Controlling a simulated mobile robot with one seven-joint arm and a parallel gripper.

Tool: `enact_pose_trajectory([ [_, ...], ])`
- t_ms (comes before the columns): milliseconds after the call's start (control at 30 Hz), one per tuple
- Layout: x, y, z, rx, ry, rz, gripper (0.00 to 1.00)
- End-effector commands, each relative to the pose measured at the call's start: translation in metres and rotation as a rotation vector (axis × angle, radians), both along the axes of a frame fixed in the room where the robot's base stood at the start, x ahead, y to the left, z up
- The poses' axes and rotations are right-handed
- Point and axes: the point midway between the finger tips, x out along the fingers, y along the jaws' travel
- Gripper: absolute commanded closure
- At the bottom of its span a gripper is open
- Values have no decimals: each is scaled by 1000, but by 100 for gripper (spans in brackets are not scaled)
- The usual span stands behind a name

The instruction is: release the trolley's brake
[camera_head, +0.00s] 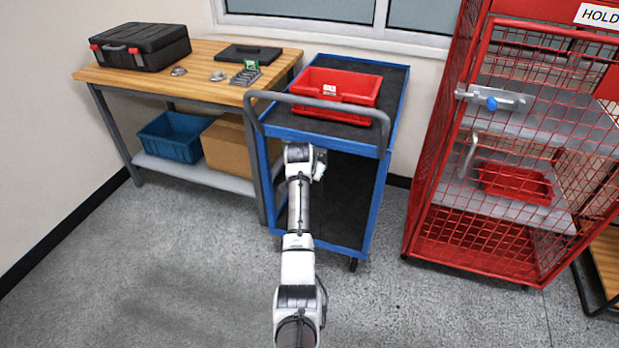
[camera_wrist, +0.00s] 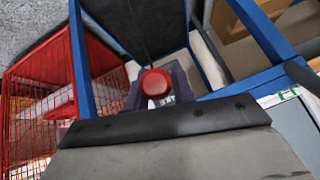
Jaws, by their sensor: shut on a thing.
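The blue-framed trolley (camera_head: 388,152) stands between the workbench and the red cage, with a grey push handle (camera_head: 318,101) at its near end. My gripper (camera_head: 321,165) is at the trolley's near side, just below the top deck. In the wrist view, a round red knob (camera_wrist: 155,82) sits between the dark fingers of my gripper (camera_wrist: 158,97), which are shut on it. It appears to be the brake's knob. In the head view my arm hides the knob. Whether the brake is set or free cannot be told.
A red bin (camera_head: 345,88) is on the trolley's top deck. A workbench (camera_head: 130,82) with a black toolbox (camera_head: 142,47) stands left. A red mesh cage (camera_head: 480,240) with a latch (camera_head: 494,100) stands close right. The floor (camera_head: 150,270) in front is clear.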

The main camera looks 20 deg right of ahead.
Motion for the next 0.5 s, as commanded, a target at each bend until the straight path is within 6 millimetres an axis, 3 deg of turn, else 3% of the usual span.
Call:
enact_pose_trajectory([
  [100,7,-2,11,26,37,0,100],
  [500,13,-4,16,80,116,0,100],
])
